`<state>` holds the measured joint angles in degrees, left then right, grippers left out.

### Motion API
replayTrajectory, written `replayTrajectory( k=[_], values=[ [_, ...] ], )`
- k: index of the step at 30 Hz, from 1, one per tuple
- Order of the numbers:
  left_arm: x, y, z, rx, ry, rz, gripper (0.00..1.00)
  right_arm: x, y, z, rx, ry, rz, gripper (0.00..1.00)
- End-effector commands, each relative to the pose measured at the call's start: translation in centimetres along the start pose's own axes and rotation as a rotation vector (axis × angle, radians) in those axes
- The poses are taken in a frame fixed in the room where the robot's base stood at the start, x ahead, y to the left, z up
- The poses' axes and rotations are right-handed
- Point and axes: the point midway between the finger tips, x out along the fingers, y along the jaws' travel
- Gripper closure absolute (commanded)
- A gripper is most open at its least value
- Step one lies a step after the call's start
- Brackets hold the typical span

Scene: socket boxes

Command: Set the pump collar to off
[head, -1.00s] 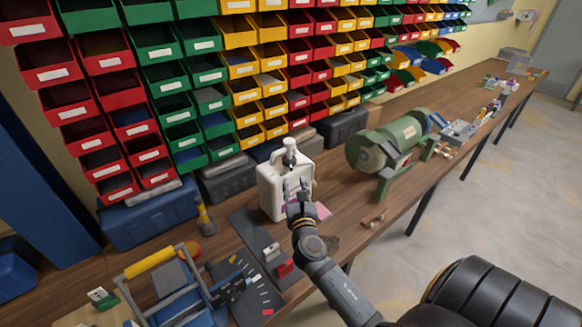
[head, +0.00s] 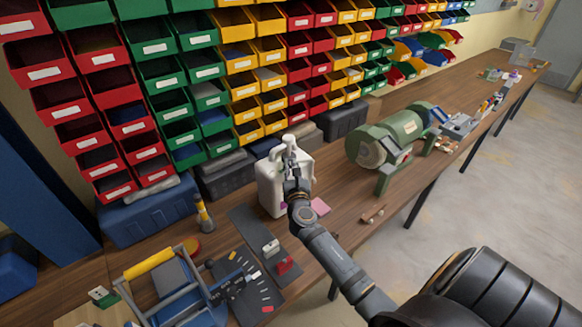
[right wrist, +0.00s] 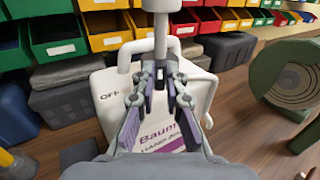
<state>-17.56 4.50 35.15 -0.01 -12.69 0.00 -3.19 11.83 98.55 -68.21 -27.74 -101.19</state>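A white jug (head: 271,190) with a pump on top stands on the bench. It also shows in the right wrist view (right wrist: 108,85), with the printed word OFF at its upper left and a purple label lower down. The pump head (head: 289,141) and its upright stem (right wrist: 161,40) are white. My right gripper (head: 291,173) is at the jug's top, below the pump head. In the right wrist view its two fingers (right wrist: 159,76) are apart, on either side of the stem's base. The fingers hide most of the collar, and contact is unclear. My left gripper is out of view.
A dark mat (head: 250,220) and a blue-grey device with a yellow handle (head: 148,264) lie front left. Bins line the wall behind.

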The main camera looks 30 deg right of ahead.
Motion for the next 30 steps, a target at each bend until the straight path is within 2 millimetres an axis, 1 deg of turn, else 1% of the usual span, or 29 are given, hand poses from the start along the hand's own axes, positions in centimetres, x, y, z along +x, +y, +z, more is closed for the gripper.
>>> replayTrajectory(
  k=[3,6,11,17,23,30],
  values=[
    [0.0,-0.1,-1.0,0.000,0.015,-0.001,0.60,0.0,0.0,0.0,0.000,0.000,0.001,1.00],
    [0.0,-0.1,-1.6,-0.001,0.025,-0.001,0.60,0.0,0.0,0.0,0.000,0.000,-0.001,1.00],
    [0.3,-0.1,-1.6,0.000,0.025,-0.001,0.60,0.0,0.2,-0.1,0.002,0.000,-0.023,1.00],
    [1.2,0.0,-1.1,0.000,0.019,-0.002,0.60,0.0,0.8,-0.3,0.006,0.001,-0.116,1.00],
    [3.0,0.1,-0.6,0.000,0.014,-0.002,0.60,0.2,1.8,-0.5,0.007,0.001,-0.279,1.00],
    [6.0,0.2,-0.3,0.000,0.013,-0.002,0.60,0.8,3.0,-0.6,0.005,0.000,-0.506,1.00]
  ],
)
